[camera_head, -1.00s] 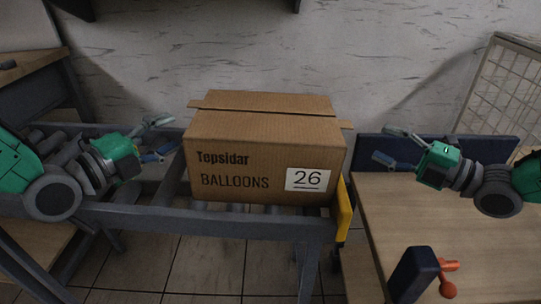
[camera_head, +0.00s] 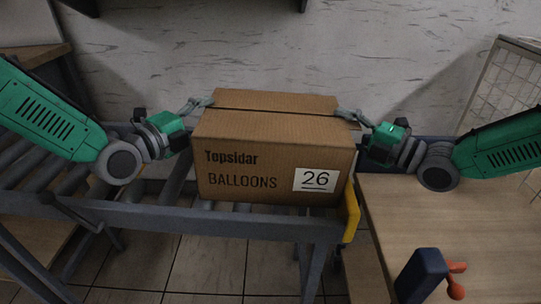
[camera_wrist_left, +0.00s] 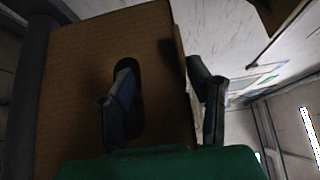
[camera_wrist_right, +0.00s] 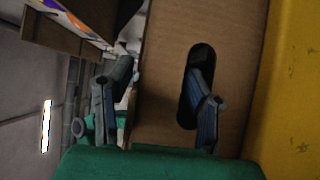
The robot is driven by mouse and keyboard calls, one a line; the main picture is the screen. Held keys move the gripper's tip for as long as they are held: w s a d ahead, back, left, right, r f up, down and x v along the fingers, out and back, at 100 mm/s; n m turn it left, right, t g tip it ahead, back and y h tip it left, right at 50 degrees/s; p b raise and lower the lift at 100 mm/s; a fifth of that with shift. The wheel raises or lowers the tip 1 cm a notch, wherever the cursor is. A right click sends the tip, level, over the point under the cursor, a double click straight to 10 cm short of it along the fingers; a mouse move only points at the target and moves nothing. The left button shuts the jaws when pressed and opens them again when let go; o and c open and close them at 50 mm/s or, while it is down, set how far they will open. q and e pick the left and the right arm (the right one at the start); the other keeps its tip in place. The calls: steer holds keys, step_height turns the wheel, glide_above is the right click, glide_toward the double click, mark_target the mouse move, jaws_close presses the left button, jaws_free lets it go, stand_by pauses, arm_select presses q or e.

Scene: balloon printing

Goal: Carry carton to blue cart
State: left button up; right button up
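A brown carton (camera_head: 275,155) marked "Topsidar BALLOONS 26" sits upright on a roller conveyor. My left gripper (camera_head: 198,106) is at its left side near the top, and my right gripper (camera_head: 354,117) is at its right side. In the left wrist view one finger of the left gripper (camera_wrist_left: 165,95) enters the carton's handle hole; the other is beyond its top edge. The right wrist view shows the right gripper (camera_wrist_right: 158,85) likewise. Both grippers look open, fingers apart. A wood-topped surface (camera_head: 430,225) with dark blue parts is at right, perhaps the blue cart.
The grey conveyor frame (camera_head: 230,225) runs left under the carton. A yellow end piece (camera_head: 352,212) stands at its right end, beside the wooden top. A dark blue post (camera_head: 422,276) with an orange handle rises at front right. A wire mesh panel (camera_head: 505,85) stands at back right.

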arm_select(q)
steer(key=c, duration=0.6)
arm_select(e)
steer(key=c, duration=0.6)
arm_select(q)
steer(key=shift+s, duration=0.1)
steer(key=shift+c, duration=1.3)
arm_select(e)
steer(key=shift+s, duration=0.1)
jaws_close()
steer(key=shift+d, duration=0.1)
arm_select(q)
steer(key=shift+r, duration=0.1)
arm_select(e)
steer(key=shift+r, duration=0.1)
